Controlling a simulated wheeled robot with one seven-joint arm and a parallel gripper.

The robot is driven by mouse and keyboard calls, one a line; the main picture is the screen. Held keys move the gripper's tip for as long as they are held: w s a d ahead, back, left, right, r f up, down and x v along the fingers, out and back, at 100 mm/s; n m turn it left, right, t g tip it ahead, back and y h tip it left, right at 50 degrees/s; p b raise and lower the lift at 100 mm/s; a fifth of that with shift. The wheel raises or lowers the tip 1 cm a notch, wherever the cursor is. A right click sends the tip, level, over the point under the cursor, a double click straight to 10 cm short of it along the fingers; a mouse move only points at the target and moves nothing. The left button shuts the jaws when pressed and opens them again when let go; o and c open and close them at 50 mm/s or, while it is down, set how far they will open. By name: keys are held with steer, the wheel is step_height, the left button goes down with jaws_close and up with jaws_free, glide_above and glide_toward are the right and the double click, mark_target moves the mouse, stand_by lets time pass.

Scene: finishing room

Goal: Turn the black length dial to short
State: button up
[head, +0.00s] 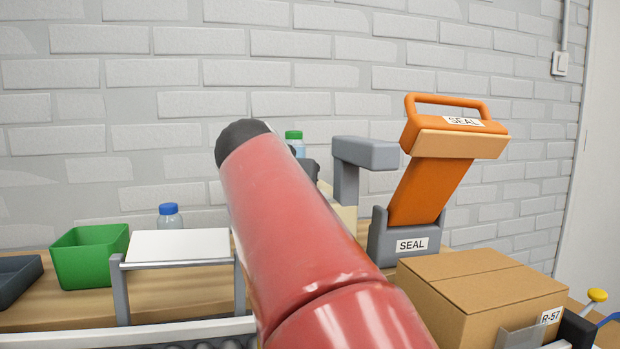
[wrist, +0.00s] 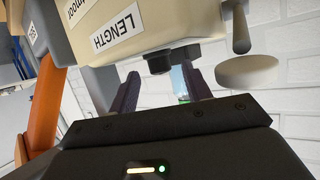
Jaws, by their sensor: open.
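The black length dial (wrist: 159,61) shows in the wrist view as a short dark knob on the edge of a cream machine body (wrist: 180,22), close to its LENGTH label. My gripper (wrist: 163,79) is open, its two dark fingers spread either side of the dial's line. The dial appears just beyond or level with the fingertips; I cannot tell whether they touch it. No pointer or short mark on the dial is readable. In the head view my red arm hides the dial and most of the machine; only a bit of its cream body (head: 347,215) shows.
An orange SEAL press (head: 432,180) stands right of the machine, behind a cardboard box (head: 480,295). A green bin (head: 90,255), a white-topped stand (head: 177,246) and a blue-capped bottle (head: 170,216) are at left. A pale round disc (wrist: 247,71) sits beside the dial.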

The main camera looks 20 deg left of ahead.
steer(key=shift+w+f, duration=0.3)
steer(key=shift+w, duration=0.3)
